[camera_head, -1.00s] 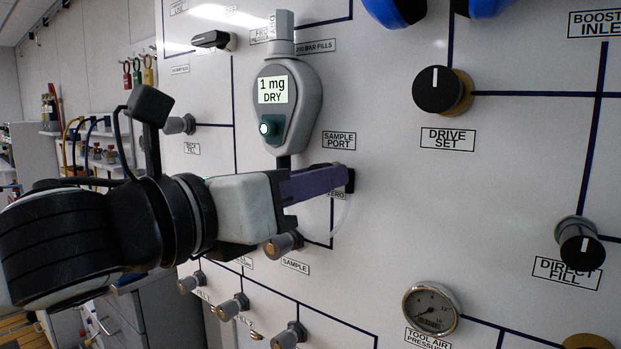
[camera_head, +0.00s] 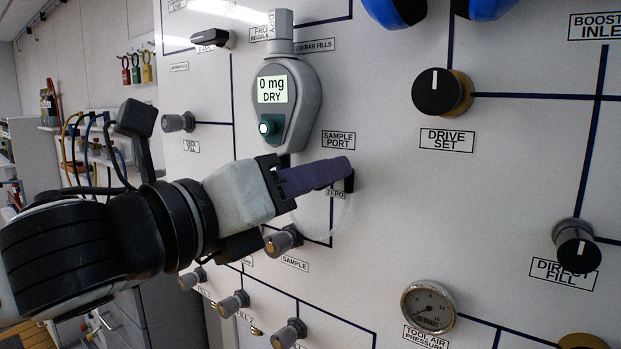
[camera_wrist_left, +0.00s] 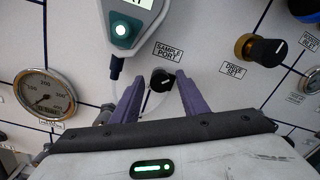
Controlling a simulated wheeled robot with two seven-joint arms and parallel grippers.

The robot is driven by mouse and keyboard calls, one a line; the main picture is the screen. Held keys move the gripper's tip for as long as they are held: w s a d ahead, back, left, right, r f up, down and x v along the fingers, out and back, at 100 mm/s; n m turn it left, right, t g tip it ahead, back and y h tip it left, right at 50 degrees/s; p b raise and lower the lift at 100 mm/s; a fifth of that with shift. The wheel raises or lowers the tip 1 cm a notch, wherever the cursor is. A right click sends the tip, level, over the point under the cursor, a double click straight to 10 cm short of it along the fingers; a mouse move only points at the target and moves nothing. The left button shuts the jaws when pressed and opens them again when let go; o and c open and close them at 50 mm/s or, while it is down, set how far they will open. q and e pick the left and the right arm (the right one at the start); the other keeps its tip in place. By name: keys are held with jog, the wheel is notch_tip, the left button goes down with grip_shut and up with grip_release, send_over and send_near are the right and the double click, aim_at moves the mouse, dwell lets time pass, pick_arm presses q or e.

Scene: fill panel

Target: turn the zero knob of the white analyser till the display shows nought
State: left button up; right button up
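The white analyser (camera_head: 305,105) hangs on the panel, its display (camera_head: 272,89) reading "0 mg DRY". Its lower part also shows at the top of the left wrist view (camera_wrist_left: 140,25). The black zero knob (camera_head: 349,182) is at the tips of my left gripper (camera_head: 350,168), above the partly covered "ZERO" label. In the left wrist view the knob (camera_wrist_left: 161,80) lies between the two purple fingertips (camera_wrist_left: 159,77), with a gap visible beside it. My left gripper looks open there, holding nothing. My right gripper is in neither view.
The drive set knob (camera_head: 437,91) is to the right and the sample valve (camera_head: 283,241) just below my left gripper. A clear tube (camera_head: 345,215) loops below the zero knob. A tool air gauge (camera_head: 430,306) is lower right. Bare panel lies between zero knob and drive set.

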pick_arm(q)
jog(key=b+v, duration=0.2)
jog(key=v, duration=0.8)
jog(key=shift+s, duration=0.15)
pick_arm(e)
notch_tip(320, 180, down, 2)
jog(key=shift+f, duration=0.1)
